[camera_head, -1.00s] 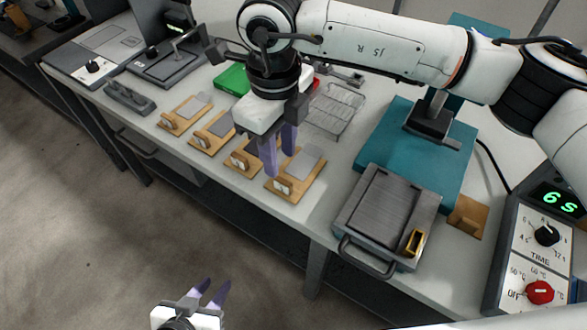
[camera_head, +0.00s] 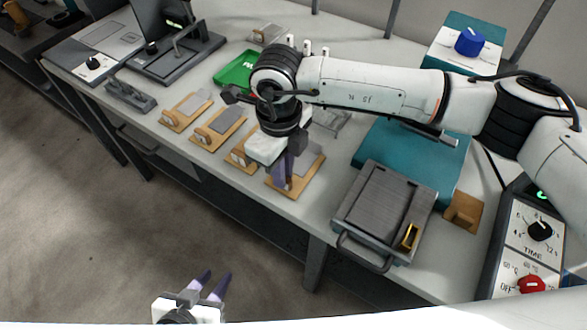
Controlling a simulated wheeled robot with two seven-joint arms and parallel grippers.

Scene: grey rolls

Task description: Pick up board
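Several small wooden boards, each with a grey plate and a pale round piece at its front end, lie in a row along the table's front edge: one at the left (camera_head: 176,122), a second (camera_head: 207,140), a third (camera_head: 238,158) and the rightmost board (camera_head: 308,180). My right gripper (camera_head: 284,180) points down over the front part of the rightmost board. Its fingers hide part of that board's front end, and I cannot tell whether they grip it. My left gripper (camera_head: 214,281) is open and empty, low over the floor in front of the table.
A teal press (camera_head: 388,150) with a ridged grey plate (camera_head: 383,205) stands right of the boards. A control box (camera_head: 528,245) with dials is at the far right. A green box (camera_head: 236,72) lies behind the boards. A dark rack (camera_head: 130,97) stands left.

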